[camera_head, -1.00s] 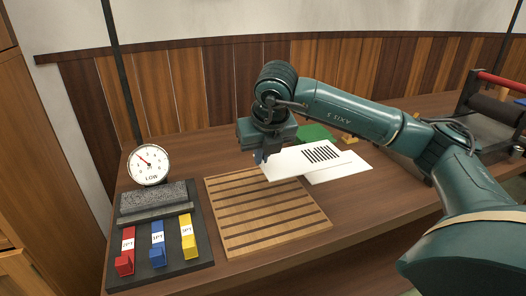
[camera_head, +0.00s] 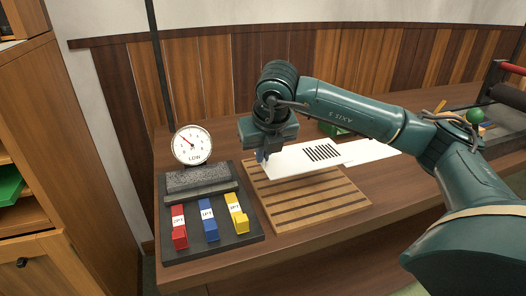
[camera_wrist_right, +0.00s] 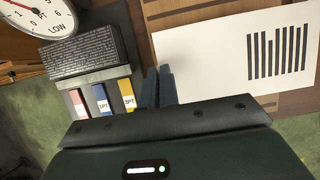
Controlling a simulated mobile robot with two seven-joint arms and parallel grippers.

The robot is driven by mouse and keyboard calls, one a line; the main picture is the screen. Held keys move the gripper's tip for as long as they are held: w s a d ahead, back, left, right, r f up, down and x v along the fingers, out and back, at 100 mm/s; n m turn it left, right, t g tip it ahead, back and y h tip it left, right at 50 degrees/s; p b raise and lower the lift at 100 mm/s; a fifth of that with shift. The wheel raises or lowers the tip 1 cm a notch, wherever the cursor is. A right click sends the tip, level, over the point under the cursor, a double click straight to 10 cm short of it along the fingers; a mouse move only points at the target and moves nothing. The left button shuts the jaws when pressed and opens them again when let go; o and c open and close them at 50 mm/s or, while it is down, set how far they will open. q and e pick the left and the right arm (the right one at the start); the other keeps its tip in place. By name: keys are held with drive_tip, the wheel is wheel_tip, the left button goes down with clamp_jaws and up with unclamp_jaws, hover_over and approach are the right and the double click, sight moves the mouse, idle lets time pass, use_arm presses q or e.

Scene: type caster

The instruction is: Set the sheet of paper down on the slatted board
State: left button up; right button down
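The sheet of paper (camera_head: 300,160) is white with a block of black bars. My right gripper (camera_head: 262,157) is shut on its left end and holds it roughly flat. In the head view the sheet covers the back part of the slatted board (camera_head: 310,205); the gap beneath it is hard to judge. In the right wrist view the two dark fingers (camera_wrist_right: 158,86) are close together at the sheet's edge, and the sheet (camera_wrist_right: 225,60) reaches right over the board (camera_wrist_right: 180,12). My left gripper is not in view.
A black rack (camera_head: 212,225) with red, blue and yellow blocks stands left of the board, with a round dial (camera_head: 192,145) behind it. Another white sheet (camera_head: 372,152) lies to the right. A roller device (camera_head: 508,95) stands at the far right.

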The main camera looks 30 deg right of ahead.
sight(263, 166)
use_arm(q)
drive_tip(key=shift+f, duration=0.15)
use_arm(e)
drive_tip(key=shift+f+b, duration=0.15)
drive_tip(key=shift+b, duration=0.25)
drive_tip(key=shift+f+b, duration=0.55)
drive_tip(key=shift+f, duration=0.1)
wheel_tip(263, 166, down, 2)
drive_tip(key=shift+f+b, duration=0.25)
drive_tip(key=shift+b, duration=0.85)
drive_tip(key=shift+f+b, duration=0.5)
drive_tip(key=shift+f, duration=0.3)
use_arm(q)
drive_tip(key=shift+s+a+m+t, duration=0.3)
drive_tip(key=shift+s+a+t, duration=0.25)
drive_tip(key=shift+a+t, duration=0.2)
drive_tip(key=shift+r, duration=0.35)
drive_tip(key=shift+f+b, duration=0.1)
drive_tip(key=shift+b, duration=0.2)
use_arm(e)
drive_tip(key=shift+f, duration=0.1)
